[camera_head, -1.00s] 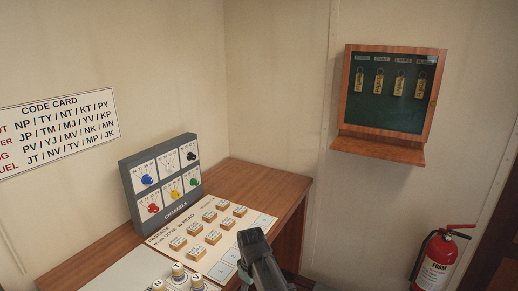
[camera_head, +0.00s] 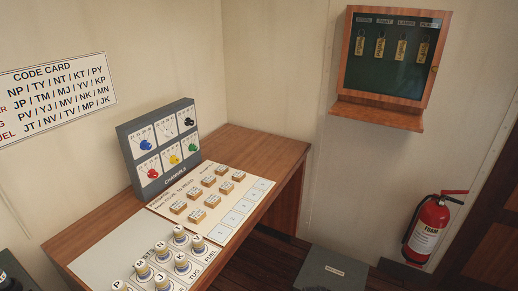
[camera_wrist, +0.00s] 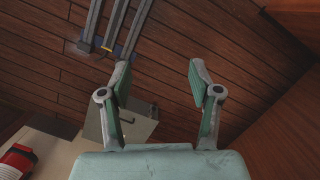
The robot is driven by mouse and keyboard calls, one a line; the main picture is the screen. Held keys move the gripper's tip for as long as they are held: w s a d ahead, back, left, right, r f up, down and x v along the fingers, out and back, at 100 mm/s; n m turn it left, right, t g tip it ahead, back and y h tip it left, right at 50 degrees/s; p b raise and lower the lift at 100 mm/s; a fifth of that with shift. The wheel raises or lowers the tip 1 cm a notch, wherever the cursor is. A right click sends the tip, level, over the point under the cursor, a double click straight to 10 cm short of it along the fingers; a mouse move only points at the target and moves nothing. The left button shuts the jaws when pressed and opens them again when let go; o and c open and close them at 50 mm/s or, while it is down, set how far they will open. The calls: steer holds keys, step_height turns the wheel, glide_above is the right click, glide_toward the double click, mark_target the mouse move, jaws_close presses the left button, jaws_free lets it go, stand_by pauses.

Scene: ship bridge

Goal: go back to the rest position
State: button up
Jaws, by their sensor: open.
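My gripper (camera_wrist: 160,85) shows in the wrist view with its two fingers spread wide and nothing between them. It hangs above the dark plank floor (camera_wrist: 250,85), clear of the desk items. In the head view the fingers are not seen; only a dark piece (camera_head: 10,284), unclear to me, shows at the lower left corner.
The wooden desk (camera_head: 265,150) carries the channels panel (camera_head: 160,150), a board with several wooden tiles (camera_head: 208,182) and several lettered knobs (camera_head: 163,282). A key cabinet (camera_head: 385,60) and a fire extinguisher (camera_head: 428,230) are at the right. A grey box (camera_head: 330,268) stands on the floor.

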steer(key=s+f+g, duration=0.2)
steer(key=s+f, duration=0.2)
steer(key=s, duration=0.5)
steer(key=s+f+g, duration=0.2)
steer(key=s+f, duration=0.3)
steer(key=s, duration=0.5)
